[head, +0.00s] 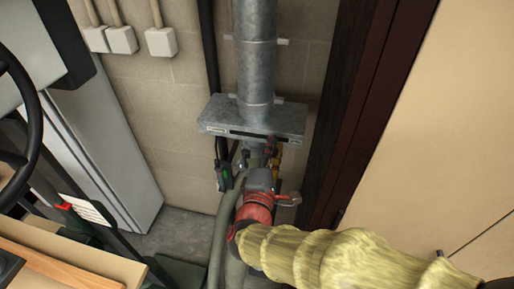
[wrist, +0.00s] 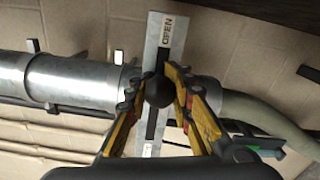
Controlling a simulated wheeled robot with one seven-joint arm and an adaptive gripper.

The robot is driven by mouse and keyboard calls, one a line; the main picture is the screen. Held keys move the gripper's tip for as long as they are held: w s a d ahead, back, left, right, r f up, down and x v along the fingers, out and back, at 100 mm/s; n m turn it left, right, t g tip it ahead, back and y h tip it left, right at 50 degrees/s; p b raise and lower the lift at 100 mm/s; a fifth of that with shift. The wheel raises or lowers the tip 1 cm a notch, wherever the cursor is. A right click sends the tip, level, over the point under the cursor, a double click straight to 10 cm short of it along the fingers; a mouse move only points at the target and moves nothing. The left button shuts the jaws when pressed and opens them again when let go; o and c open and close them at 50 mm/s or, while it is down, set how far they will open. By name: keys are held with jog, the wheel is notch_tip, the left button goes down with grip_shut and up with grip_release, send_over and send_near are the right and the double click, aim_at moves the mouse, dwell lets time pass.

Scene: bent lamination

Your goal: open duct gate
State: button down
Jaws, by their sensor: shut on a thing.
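The duct gate is a flat grey metal box (head: 250,117) across the vertical duct (head: 257,60) in the head view. Its front plate (wrist: 151,30) has a dark slot and an OPEN label (wrist: 168,32) at the upper end in the wrist view. A round black knob (wrist: 159,92) sits partway along the slot, with dark slot showing on both sides. My gripper (wrist: 160,90) is shut on the knob, its yellow fingers on either side. In the head view my gripper (head: 264,158) is at the front of the box; the fingers are small and partly hidden by my wrist.
A grey-green hose (head: 222,225) runs down below the gate, close to my wrist. A dark wooden post (head: 350,110) and pale cabinet door (head: 440,110) stand to the right.

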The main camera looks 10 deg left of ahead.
jog(key=shift+d, duration=0.35)
jog(key=c, duration=1.5)
grip_release()
jog(key=shift+c, duration=0.2)
jog(key=s+a, duration=0.1)
jog(key=s, duration=1.1)
